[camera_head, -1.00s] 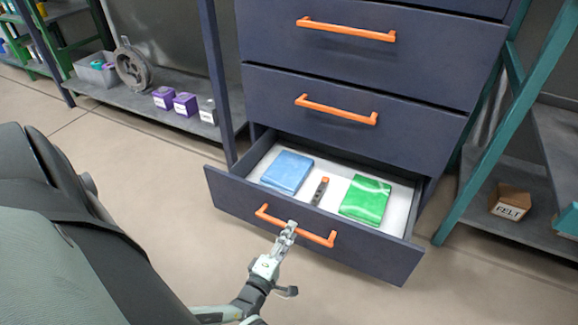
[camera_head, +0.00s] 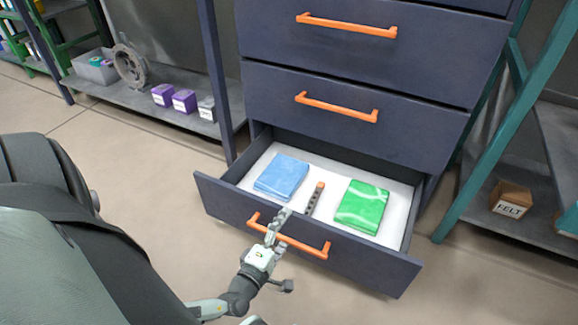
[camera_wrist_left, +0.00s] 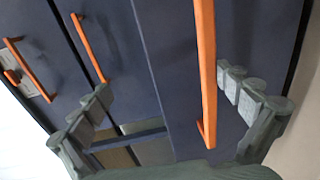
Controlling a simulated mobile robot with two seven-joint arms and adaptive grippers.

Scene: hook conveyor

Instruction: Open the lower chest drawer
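The lower chest drawer (camera_head: 215,194) is pulled out of the dark blue chest, its white inside showing. Its orange handle (camera_head: 312,248) runs across the front panel. My left gripper (camera_head: 277,228) is at the left half of this handle, with a finger above the bar. In the left wrist view the fingers (camera_wrist_left: 172,105) are spread wide, and the orange handle (camera_wrist_left: 206,70) lies between them, closer to the right finger. Whether a finger touches the handle or panel I cannot tell. My right gripper is not in view.
The drawer holds a blue packet (camera_head: 282,177), a green packet (camera_head: 362,206) and a narrow dark item with an orange end (camera_head: 315,198). Closed drawers with orange handles (camera_head: 336,107) are above. A low shelf (camera_head: 135,103) stands left, a teal rack (camera_head: 478,165) right. Floor before the drawer is clear.

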